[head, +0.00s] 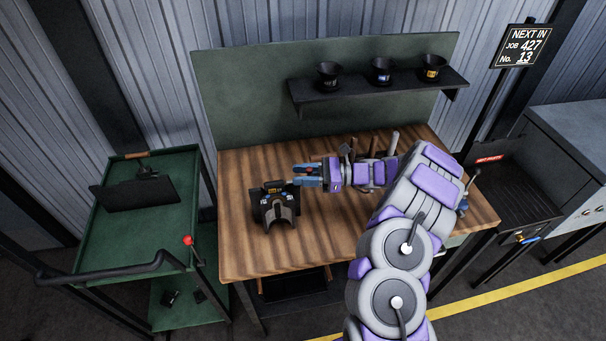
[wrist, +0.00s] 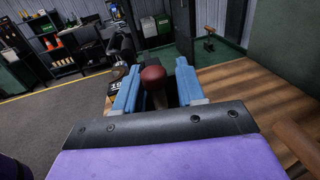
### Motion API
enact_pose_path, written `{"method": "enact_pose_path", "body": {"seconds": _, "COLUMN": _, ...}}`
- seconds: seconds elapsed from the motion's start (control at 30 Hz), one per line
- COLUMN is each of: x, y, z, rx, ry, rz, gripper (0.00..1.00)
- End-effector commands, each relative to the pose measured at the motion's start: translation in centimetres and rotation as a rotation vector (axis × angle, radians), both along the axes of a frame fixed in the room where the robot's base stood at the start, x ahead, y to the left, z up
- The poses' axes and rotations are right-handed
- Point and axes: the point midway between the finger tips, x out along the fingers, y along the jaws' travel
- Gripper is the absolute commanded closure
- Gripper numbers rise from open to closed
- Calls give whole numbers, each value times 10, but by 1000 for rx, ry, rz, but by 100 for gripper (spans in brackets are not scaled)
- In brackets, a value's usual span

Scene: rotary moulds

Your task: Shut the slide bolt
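A black mould fixture (head: 262,207) with a curved metal half-ring stands on the wooden bench top (head: 330,250), left of my gripper in the head view. My gripper (head: 307,175) reaches left over the bench with its two blue fingers apart. In the wrist view, a dark red round knob (wrist: 153,76) on a short stem shows between the fingers of my gripper (wrist: 157,84). The knob looks closer to the left finger; I cannot tell whether they touch. Part of the fixture shows behind the left finger. The bolt's body is hidden, so its position cannot be told.
A shelf (head: 375,91) with three black cups hangs on the green back panel. Several upright tool handles (head: 393,143) stand behind my arm. A green cart (head: 130,235) with a red-knobbed lever (head: 188,240) stands left. The front left of the bench is clear.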

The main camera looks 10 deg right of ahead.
Motion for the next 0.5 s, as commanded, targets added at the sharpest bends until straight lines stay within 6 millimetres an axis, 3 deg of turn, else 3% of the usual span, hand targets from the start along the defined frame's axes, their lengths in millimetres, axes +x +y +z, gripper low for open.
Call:
{"method": "enact_pose_path", "body": {"seconds": 0.4, "x": 2, "y": -1, "z": 0, "rx": 1, "ry": -1, "rz": -4, "gripper": 100}}
{"method": "enact_pose_path", "body": {"seconds": 0.5, "x": 3, "y": -1, "z": 0, "rx": 1, "ry": -1, "rz": -5, "gripper": 100}}
